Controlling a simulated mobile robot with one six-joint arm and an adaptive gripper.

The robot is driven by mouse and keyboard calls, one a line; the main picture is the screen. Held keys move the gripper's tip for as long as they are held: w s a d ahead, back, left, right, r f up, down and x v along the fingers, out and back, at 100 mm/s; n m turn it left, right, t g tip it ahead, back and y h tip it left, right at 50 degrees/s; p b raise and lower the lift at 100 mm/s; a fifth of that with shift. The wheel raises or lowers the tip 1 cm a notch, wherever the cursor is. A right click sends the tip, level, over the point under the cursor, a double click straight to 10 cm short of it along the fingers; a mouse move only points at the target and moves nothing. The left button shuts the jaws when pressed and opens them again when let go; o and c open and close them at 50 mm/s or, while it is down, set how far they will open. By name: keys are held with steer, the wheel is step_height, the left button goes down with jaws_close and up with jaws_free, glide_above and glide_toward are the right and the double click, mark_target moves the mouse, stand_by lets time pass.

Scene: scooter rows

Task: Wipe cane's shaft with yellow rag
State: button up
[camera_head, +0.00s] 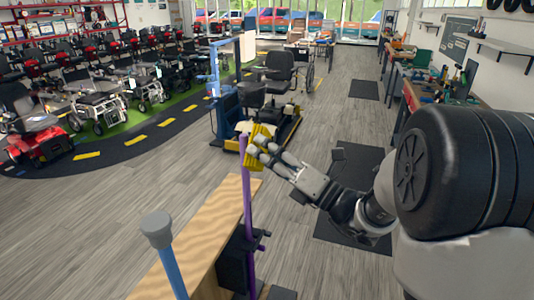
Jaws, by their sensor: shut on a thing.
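A cane with a purple shaft (246,195) stands upright in a black holder (235,262) at the side of a wooden bench. A pale piece, perhaps its handle, shows at its top. My gripper (258,147) reaches in from the right and is shut on a yellow rag (261,133). The rag is at the upper end of the purple shaft, just right of it, and seems to touch it. I cannot tell whether it wraps around the shaft. The lower shaft passes in front of or through the holder.
A blue pole with a grey knob (157,229) stands at the front left. The wooden bench top (205,245) lies between the two. Behind are a blue-framed lift (222,95), wheelchairs and rows of scooters. Workbenches line the right wall.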

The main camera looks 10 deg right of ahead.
steer(key=shift+w+a+p, duration=0.3)
steer(key=shift+w+a, duration=0.35)
steer(key=shift+a, duration=0.25)
stand_by(0.4)
steer(key=shift+d, duration=0.1)
steer(key=shift+w+d+p, duration=0.5)
steer(key=shift+w, duration=0.35)
steer(key=shift+w+d+p, duration=0.5)
steer(key=shift+w, duration=0.3)
steer(key=shift+s+a+p, duration=0.15)
steer(key=shift+s+a, duration=0.45)
steer(key=shift+s, duration=0.25)
steer(key=shift+s+a+p, duration=0.15)
steer(key=shift+s+a, duration=0.4)
steer(key=shift+s, duration=0.3)
steer(key=s+d, duration=0.3)
steer(key=d, duration=0.2)
steer(key=shift+s+p, duration=0.15)
steer(key=shift+p, duration=0.3)
steer(key=shift+d, duration=0.1)
steer(key=shift+s+d+p, duration=0.6)
steer(key=shift+s+d, duration=0.2)
steer(key=shift+d, duration=0.35)
